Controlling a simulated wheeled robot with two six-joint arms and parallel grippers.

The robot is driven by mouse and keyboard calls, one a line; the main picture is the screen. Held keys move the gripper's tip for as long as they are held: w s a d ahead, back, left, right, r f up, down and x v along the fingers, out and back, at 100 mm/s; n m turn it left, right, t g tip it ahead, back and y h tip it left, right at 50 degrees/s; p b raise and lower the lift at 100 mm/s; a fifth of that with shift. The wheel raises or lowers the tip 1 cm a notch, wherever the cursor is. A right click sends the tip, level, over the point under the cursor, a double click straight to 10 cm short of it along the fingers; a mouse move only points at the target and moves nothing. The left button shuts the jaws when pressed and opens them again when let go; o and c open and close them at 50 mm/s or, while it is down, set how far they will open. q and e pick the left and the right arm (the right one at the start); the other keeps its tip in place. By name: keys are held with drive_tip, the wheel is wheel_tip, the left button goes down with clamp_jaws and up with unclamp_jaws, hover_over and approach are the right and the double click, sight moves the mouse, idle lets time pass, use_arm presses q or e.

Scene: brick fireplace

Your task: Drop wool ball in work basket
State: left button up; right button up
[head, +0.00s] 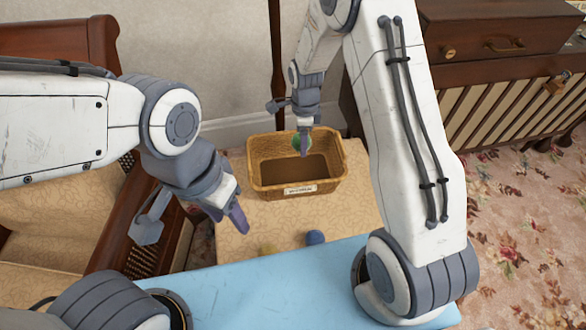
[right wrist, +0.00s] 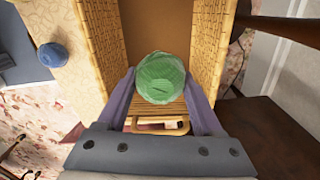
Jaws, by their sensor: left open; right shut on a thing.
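A green wool ball (right wrist: 161,78) is held between the fingers of my right gripper (right wrist: 163,92), which is shut on it. In the head view the right gripper (head: 303,140) points down over the wicker work basket (head: 334,184), with the green ball partly hidden behind its fingers. The basket also shows in the right wrist view (right wrist: 104,38), its woven walls on both sides of the ball. I cannot tell exactly how deep the ball is in the basket. My left gripper (head: 192,226) is open and empty, left of the basket and apart from it.
The basket stands on a cream patterned surface (head: 350,215). A blue ball (head: 315,237) and a yellowish ball (head: 268,249) lie in front of it. A wooden armchair (head: 60,215) is at left. A wooden cabinet (head: 480,80) stands at the back right.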

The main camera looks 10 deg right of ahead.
drive_tip(key=o, duration=1.4)
drive_tip(key=shift+r, duration=0.15)
wheel_tip(320, 180, up, 10)
drive_tip(key=p, duration=0.3)
drive_tip(key=shift+r, duration=0.15)
drive_tip(key=s+a+r+n, duration=0.8)
drive_tip(key=s+a+n, duration=0.1)
drive_tip(key=s+n, duration=0.2)
drive_tip(key=s+a+r+n+y, duration=0.1)
drive_tip(key=s+r+n, duration=0.1)
drive_tip(key=s+n, duration=0.65)
drive_tip(key=s+r+n, duration=0.2)
drive_tip(key=s+n, duration=0.6)
drive_tip(key=s, duration=0.1)
wheel_tip(320, 180, up, 27)
drive_tip(key=p, duration=2.7)
drive_tip(key=shift+a+f, duration=0.1)
drive_tip(key=shift+f, duration=0.05)
